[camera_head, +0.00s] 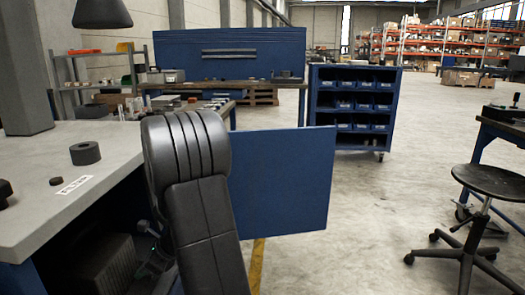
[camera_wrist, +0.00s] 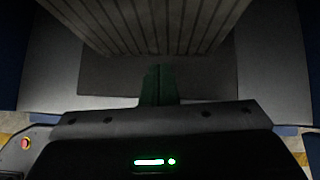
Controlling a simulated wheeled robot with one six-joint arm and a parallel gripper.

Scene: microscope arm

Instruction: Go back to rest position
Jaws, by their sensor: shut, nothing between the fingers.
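My gripper (camera_wrist: 157,72) shows in the wrist view as two dark green fingers side by side, shut with nothing between them. A ribbed grey surface fills the view just beyond the fingertips; I cannot tell whether they touch it. In the head view my black arm stands in the middle foreground, bent downward beside the grey-topped bench. Part of the wrist, with a small green light, shows low behind the arm, below the bench top. The fingertips cannot be made out there.
The bench (camera_head: 40,180) at left carries a dark ring (camera_head: 85,153) and a white label strip (camera_head: 76,185). A ribbed dark box (camera_head: 105,265) sits beneath it. A blue panel (camera_head: 280,180) stands right of my arm. A stool (camera_head: 478,190) is at right, with open floor between.

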